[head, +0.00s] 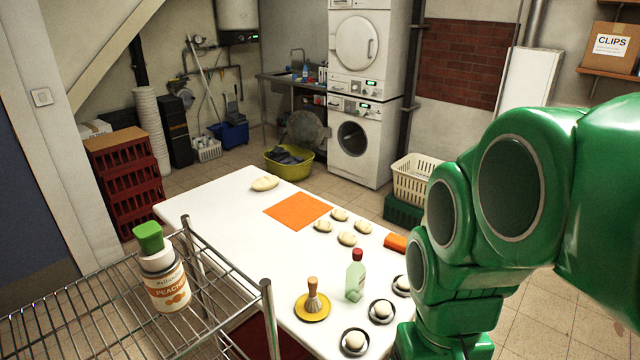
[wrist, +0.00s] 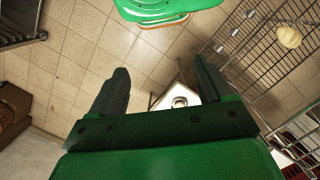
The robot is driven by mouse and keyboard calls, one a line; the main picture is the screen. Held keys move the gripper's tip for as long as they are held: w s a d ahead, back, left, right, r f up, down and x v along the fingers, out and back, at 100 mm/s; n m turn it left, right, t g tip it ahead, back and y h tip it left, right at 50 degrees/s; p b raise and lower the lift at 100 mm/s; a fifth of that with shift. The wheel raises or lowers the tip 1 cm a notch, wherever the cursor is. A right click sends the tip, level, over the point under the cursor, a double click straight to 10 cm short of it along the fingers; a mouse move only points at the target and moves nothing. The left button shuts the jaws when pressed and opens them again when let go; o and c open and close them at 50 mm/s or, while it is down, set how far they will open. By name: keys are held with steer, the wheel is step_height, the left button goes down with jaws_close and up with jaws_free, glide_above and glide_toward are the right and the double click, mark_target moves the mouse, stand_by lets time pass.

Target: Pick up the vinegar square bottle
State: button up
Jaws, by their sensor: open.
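A clear pale-green bottle with a red cap (head: 355,280), which looks like the vinegar square bottle, stands upright on the near part of the white table (head: 225,205). Its label is not readable. My gripper (wrist: 163,84) shows in the wrist view with its two dark fingers apart and nothing between them. Beyond the fingers are floor tiles and a small piece of a white surface with a round dish. The bottle is not visible in the wrist view. In the head view my arm fills the right side and the gripper itself is not seen.
Another such dish (head: 354,342) is in front. A wire rack (head: 95,310) holds a peach jar (head: 167,287) at left.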

steer(key=w+a+r+m+t+y, duration=0.15)
steer(key=w+a+m+y, duration=0.35)
steer(key=w, duration=0.7)
steer(key=w+a+r+m+t+y, duration=0.1)
steer(key=w+a+m+t+y, duration=0.15)
steer(key=w+a+m, duration=0.65)
steer(key=w+d+f+m+t+y, duration=0.1)
steer(key=w+d+m+t, duration=0.4)
steer(key=w+d, duration=0.6)
steer(key=w+d+f+m+t+y, duration=0.15)
steer(key=w+d+m, duration=0.6)
steer(key=w, duration=0.75)
glide_toward(351, 277)
steer(key=shift+t, duration=0.25)
steer(key=w+f, duration=0.1)
steer(key=w, duration=0.1)
steer(key=w+a+f, duration=0.1)
steer(key=w, duration=0.1)
steer(key=shift+f, duration=0.4)
steer(key=shift+a+f, duration=0.15)
steer(key=shift+f, duration=0.4)
steer(key=shift+x, duration=3.8)
